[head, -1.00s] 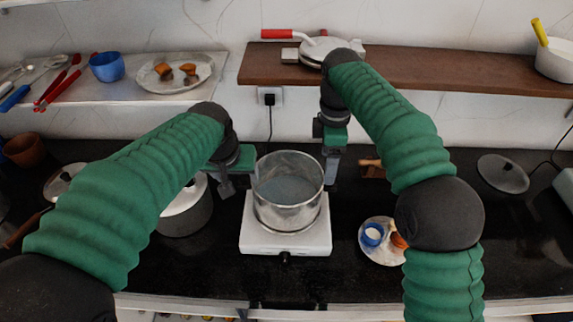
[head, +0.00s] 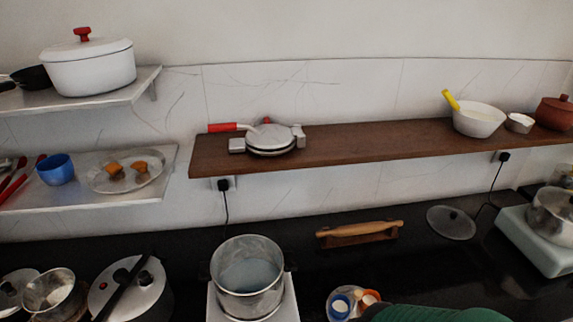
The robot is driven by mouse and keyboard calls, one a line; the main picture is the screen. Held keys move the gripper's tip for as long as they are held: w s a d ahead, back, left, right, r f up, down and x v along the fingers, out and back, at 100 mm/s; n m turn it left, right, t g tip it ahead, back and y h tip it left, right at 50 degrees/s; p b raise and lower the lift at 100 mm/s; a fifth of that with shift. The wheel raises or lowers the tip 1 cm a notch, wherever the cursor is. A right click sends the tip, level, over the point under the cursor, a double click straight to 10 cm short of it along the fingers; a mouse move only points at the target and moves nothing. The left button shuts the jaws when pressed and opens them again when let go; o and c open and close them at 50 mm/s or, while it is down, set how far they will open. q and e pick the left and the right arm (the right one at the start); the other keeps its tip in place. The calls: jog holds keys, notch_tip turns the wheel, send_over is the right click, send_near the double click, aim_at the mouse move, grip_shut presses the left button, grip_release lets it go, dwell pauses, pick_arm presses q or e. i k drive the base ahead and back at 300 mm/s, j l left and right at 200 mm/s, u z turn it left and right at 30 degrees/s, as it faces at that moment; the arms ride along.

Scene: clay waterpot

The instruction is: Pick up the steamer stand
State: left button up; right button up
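I cannot make out a steamer stand for certain in the head view. A metal pot (head: 248,303) with greyish liquid in it stands on a white burner (head: 290,305) at the bottom centre. Only a green sleeve of my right arm shows at the bottom edge, right of the pot. Neither gripper is in view.
A lidded pot (head: 148,301) and a metal bowl (head: 40,290) stand at lower left. A rolling pin (head: 360,229), a plate with small cups (head: 341,303) and a lid (head: 451,223) lie on the dark counter. A wooden shelf (head: 370,138) runs above.

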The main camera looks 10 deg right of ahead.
aim_at(355, 294)
jog(key=z, duration=0.35)
jog(key=k+j+z, duration=0.1)
jog(key=z, duration=0.6)
jog(key=k+j, duration=0.05)
